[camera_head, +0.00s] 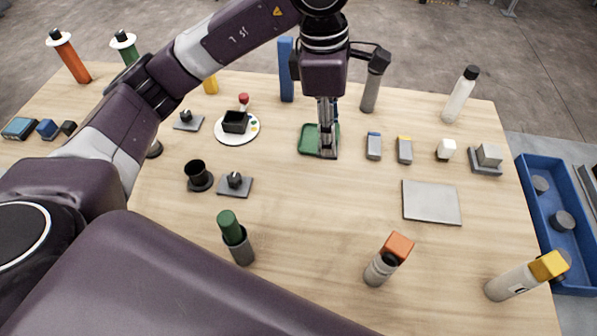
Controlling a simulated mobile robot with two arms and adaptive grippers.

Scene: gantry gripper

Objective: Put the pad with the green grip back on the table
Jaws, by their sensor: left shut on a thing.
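My left gripper (328,150) comes down over the back middle of the table (300,200). Its fingers are shut on a narrow grey piece, which I take to be the pad with the green grip (328,142). The fingers hide most of it, and its green grip cannot be told apart. The held piece is in front of a shallow green tray (307,139). Whether it touches the tray or the table I cannot tell. Two similar grey pads, one with a blue grip (374,146) and one with a yellow grip (404,150), stand right of the gripper. My right gripper is not in view.
A grey bottle (371,92) and a blue block (286,75) stand behind the gripper. A flat grey plate (431,202) lies front right. A round white plate (237,136) is at left. A blue bin (541,210) adjoins the right edge. The table's middle is clear.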

